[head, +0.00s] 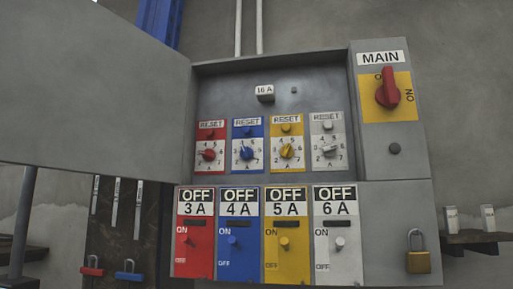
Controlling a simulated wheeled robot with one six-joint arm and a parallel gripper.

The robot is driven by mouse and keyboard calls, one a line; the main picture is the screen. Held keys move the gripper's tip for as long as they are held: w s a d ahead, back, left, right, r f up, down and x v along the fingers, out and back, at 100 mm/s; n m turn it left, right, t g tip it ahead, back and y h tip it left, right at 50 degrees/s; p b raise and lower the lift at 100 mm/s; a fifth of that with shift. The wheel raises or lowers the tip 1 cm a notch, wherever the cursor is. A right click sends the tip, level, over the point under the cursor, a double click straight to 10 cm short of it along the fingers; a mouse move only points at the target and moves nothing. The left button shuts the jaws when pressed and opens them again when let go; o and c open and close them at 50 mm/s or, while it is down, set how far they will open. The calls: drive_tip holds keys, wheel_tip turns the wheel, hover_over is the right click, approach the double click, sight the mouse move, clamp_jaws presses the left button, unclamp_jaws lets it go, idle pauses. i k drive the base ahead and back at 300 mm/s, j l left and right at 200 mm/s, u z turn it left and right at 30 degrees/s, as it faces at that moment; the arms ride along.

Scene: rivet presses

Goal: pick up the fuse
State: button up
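A small white block marked "16 A" (265,92) sits on the upper back wall of the open grey cabinet (230,75); it may be a fuse or a label. Two small pale upright blocks, one on the left (451,220) and one on the right (488,218), stand on a dark shelf at the right edge. They could be fuses, but their markings are too small to read. My gripper is not in view, so its state does not show.
The cabinet door (90,85) hangs open to the left. Several coloured breakers reading OFF fill the lower cabinet, with RESET dials above. A red MAIN switch (388,88) and a brass padlock (418,258) are on the right. Red (92,267) and blue (130,270) padlocks hang lower left.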

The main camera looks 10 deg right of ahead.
sight(450, 223)
drive_tip(key=z, duration=1.3)
